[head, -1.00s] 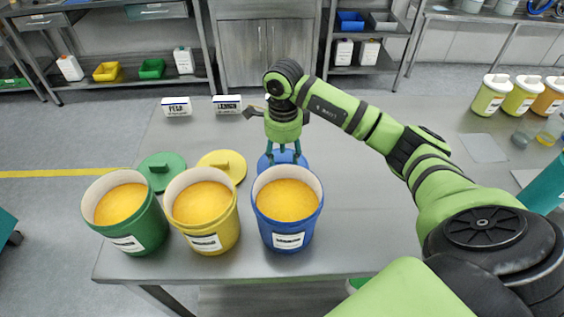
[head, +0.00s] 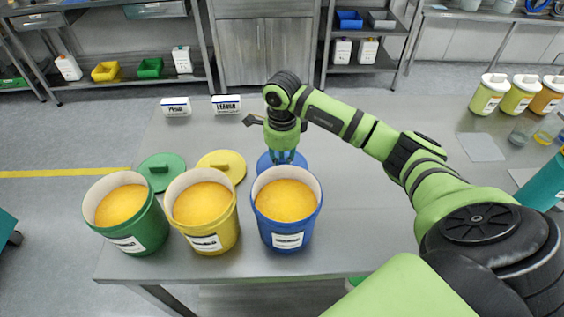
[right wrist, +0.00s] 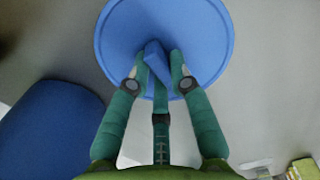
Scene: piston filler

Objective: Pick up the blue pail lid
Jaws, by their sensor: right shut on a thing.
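The blue pail lid (right wrist: 205,28) is a round disc with a raised bar handle (right wrist: 155,57) in the right wrist view. In the head view the lid (head: 264,163) lies on the table behind the blue pail (head: 288,228), which hides its near part. My right gripper (right wrist: 160,70) points down over the lid with its fingers closed on the handle. It also shows in the head view (head: 285,157) just behind the blue pail. I cannot tell any gap between lid and table. My left gripper is not in view.
Filled yellow (head: 205,222) and green (head: 145,235) pails stand left of the blue pail. Their lids, yellow (head: 232,160) and green (head: 161,183), lie behind them. Two labelled white blocks (head: 176,106) sit at the back. Jars (head: 490,95) stand at right. The table's middle right is mostly clear.

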